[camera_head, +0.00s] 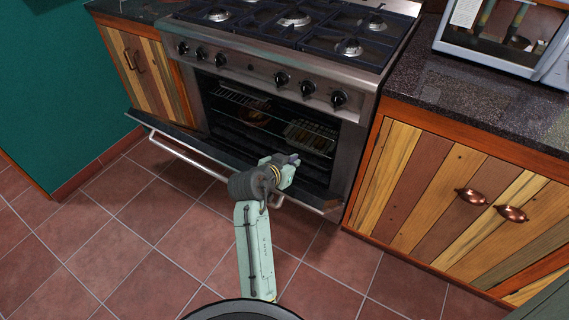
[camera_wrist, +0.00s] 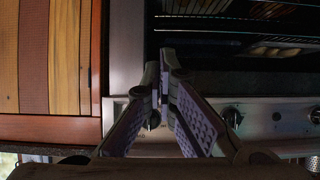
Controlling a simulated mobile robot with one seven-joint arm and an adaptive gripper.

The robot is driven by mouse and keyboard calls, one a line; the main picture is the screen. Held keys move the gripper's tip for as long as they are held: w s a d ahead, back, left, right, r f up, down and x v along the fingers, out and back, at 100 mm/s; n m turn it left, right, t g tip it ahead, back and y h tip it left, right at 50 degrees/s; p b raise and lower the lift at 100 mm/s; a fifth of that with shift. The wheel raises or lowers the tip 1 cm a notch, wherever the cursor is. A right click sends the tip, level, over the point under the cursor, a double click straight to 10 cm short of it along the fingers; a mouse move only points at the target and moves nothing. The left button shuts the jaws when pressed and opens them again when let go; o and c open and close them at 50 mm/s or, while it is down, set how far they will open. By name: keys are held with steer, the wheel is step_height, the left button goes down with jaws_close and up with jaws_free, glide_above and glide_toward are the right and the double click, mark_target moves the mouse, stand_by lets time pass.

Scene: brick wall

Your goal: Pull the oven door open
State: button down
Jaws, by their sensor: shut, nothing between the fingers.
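The oven door (camera_head: 200,146) hangs open, tilted far down and outward from the stove's front. Its bar handle (camera_head: 188,160) runs along the outer edge; my arm hides part of it. My gripper (camera_head: 296,159) is above the right part of the open door, in front of the oven cavity (camera_head: 262,120). In the wrist view my gripper's fingers (camera_wrist: 162,82) meet at the tips with nothing between them. They point at the metal frame (camera_wrist: 126,60) beside the cavity; I cannot tell whether they touch it. The handle does not show in the wrist view.
Racks with some items (camera_head: 310,135) sit inside the oven. Control knobs (camera_head: 281,79) line the panel above it. Wooden cabinets stand at the left (camera_head: 146,72) and right (camera_head: 440,190), with a microwave (camera_head: 500,35) on the right counter. The tiled floor (camera_head: 130,235) is clear at the left.

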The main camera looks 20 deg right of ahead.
steer(key=s+a+f, duration=0.1)
steer(key=s+a+f+p, duration=0.1)
steer(key=shift+a+f, duration=0.25)
steer(key=shift+a, duration=0.15)
steer(key=s+a+f+h+b, duration=0.1)
steer(key=s+a+f+b, duration=0.7)
steer(key=a+f+b, duration=0.3)
step_height(320, 180, down, 2)
steer(key=b, duration=0.4)
steer(key=shift+f+t, duration=0.2)
steer(key=shift+t, duration=0.2)
steer(key=shift+a+r, duration=0.1)
step_height(320, 180, up, 10)
